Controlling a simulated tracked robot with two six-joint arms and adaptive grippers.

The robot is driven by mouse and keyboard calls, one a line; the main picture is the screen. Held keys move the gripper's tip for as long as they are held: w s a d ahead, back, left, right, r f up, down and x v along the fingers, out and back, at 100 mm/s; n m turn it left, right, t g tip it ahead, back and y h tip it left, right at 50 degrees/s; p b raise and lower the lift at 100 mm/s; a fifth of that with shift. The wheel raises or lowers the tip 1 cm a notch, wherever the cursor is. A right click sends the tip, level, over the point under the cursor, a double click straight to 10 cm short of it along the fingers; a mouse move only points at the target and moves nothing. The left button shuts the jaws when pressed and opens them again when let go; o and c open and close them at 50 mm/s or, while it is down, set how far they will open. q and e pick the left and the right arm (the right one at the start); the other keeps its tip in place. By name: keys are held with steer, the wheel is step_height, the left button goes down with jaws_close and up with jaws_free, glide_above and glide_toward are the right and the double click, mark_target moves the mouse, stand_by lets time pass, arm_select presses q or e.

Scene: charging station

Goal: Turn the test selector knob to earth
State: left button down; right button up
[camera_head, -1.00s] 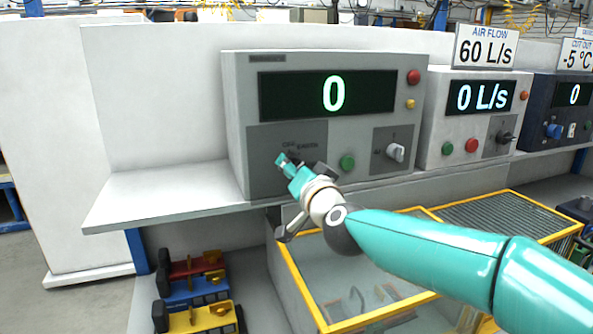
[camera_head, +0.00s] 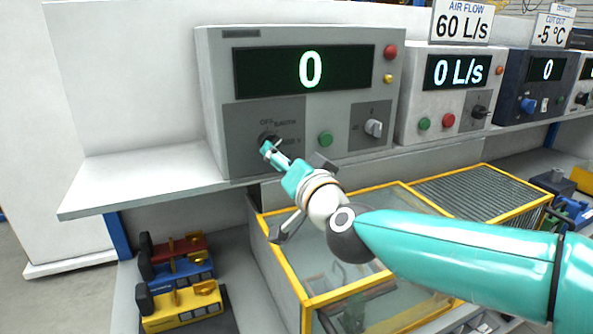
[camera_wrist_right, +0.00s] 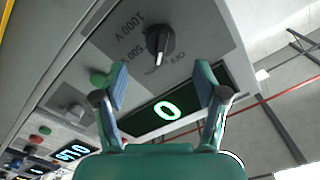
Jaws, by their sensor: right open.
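The test selector knob (camera_wrist_right: 160,42) is a black knob on the grey panel of the meter box (camera_head: 212,85). In the wrist view its bar points toward the lettering between EARTH and OFF, but I cannot tell its exact setting. The labels OFF, EARTH, 500 V and 1000 V surround it. In the head view the knob (camera_head: 268,139) is partly hidden by my right gripper (camera_head: 271,150). My right gripper (camera_wrist_right: 161,72) is open and empty, its fingers apart below the knob in the wrist view, apparently not touching it. My left gripper is out of view.
A green button (camera_head: 325,138) and a grey switch (camera_head: 373,127) sit right of the knob. The shelf (camera_head: 140,180) projects below the box. A yellow-framed tank (camera_head: 300,280) stands beneath my right arm. Coloured padlock-like blocks (camera_head: 180,305) lie lower left.

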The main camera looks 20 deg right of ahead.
steer(key=s, duration=0.5)
steer(key=shift+s+d, duration=0.1)
stand_by(0.3)
